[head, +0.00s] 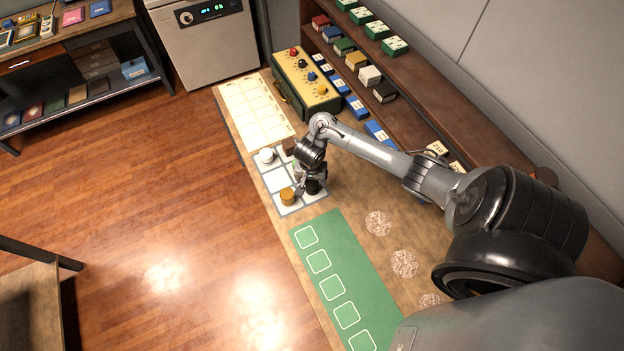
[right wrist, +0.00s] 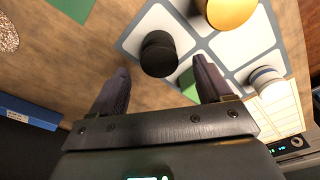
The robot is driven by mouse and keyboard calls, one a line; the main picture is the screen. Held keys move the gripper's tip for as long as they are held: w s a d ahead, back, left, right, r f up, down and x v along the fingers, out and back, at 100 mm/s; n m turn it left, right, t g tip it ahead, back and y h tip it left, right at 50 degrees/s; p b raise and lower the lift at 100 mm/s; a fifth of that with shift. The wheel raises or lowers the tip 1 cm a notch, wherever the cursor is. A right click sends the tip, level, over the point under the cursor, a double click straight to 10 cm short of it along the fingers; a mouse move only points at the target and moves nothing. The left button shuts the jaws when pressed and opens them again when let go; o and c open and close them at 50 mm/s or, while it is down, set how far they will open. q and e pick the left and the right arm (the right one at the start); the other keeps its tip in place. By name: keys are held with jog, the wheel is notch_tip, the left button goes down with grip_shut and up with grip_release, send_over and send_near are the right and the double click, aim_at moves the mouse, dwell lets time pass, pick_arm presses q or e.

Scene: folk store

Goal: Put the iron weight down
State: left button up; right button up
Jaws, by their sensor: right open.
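The black iron weight (head: 313,187), a short dark cylinder, stands on the grey mat with pale squares (head: 274,178). In the right wrist view the weight (right wrist: 158,54) stands on one pale square, just beyond and between the fingertips. My right gripper (head: 309,176) is open over the mat, and its spread fingers show in the right wrist view (right wrist: 161,66) with a gap around the weight's near side. I see no contact between the fingers and the weight. The gripper partly covers the weight in the head view. My left gripper is not in view.
A brass cylinder (head: 288,196) and a white cylinder (head: 267,156) stand on the same mat. A green mat (head: 340,280) with outlined squares lies at the front. A box with coloured knobs (head: 305,80) stands behind, beside a shelf (head: 440,80) of small boxes.

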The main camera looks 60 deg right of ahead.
aim_at(311, 187)
notch_tip(311, 187, up, 6)
jog(key=p, duration=0.5)
jog(key=a+r+n+t, duration=0.25)
jog(key=a+n, duration=0.65)
jog(key=a, duration=0.7)
jog(key=s+a+r+n+y, duration=0.1)
jog(key=s+a+r+n, duration=0.6)
jog(key=s+r, duration=0.4)
jog(key=shift+s+t+y, duration=0.2)
jog(key=shift+t+y, duration=0.1)
jog(key=shift+t, duration=0.05)
